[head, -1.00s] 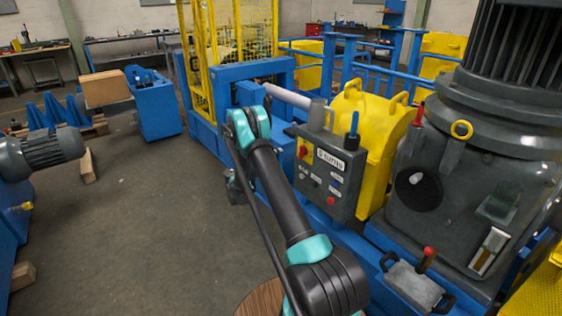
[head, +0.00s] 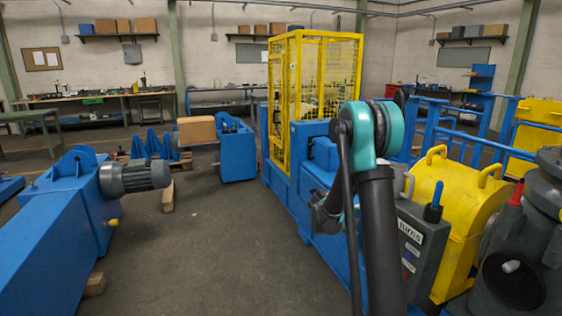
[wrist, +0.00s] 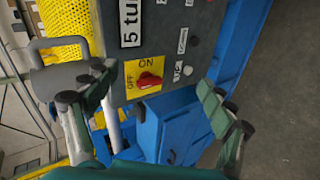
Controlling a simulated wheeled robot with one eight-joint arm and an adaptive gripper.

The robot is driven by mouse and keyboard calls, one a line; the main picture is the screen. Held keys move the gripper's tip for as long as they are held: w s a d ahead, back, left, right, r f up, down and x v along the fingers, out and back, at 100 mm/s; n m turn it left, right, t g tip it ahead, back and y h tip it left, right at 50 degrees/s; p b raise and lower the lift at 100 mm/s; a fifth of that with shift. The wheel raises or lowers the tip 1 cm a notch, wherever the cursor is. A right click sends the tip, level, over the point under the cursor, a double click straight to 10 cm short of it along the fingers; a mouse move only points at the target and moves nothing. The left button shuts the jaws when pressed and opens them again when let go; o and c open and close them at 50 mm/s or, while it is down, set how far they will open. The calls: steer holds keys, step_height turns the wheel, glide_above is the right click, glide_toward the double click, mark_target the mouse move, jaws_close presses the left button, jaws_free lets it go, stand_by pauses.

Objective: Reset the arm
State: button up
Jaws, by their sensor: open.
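My arm stands up in the head view, with its teal and black elbow high in front of the blue machine. My gripper (head: 325,216) hangs to the left of the forearm, small and partly hidden. In the wrist view my gripper (wrist: 155,82) has its two fingers spread wide with nothing between them. Beyond the fingers is the grey control box (wrist: 180,25), tilted in the picture, with a red rotary switch (wrist: 150,80) on a yellow ON/OFF plate. The control box (head: 412,270) also shows in the head view, partly hidden by my arm. The fingers appear apart from it.
A yellow mesh cage (head: 315,85) stands behind the blue machine. A yellow cover (head: 445,215) and a dark grey motor housing (head: 525,255) are at right. A blue machine with a grey motor (head: 135,178) is at left. The floor (head: 220,255) between is open.

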steer(key=s+a+m+y, duration=0.1)
steer(key=s+a+y, duration=0.2)
steer(key=s, duration=0.8)
steer(key=s+a+f+m+y, duration=0.1)
steer(key=s+a+y, duration=0.3)
steer(key=s, duration=0.8)
steer(key=s+a+y, duration=0.3)
steer(key=s+a, duration=0.3)
steer(key=s, duration=0.6)
steer(key=shift+a+f+m, duration=0.3)
steer(key=shift+a+m, duration=0.1)
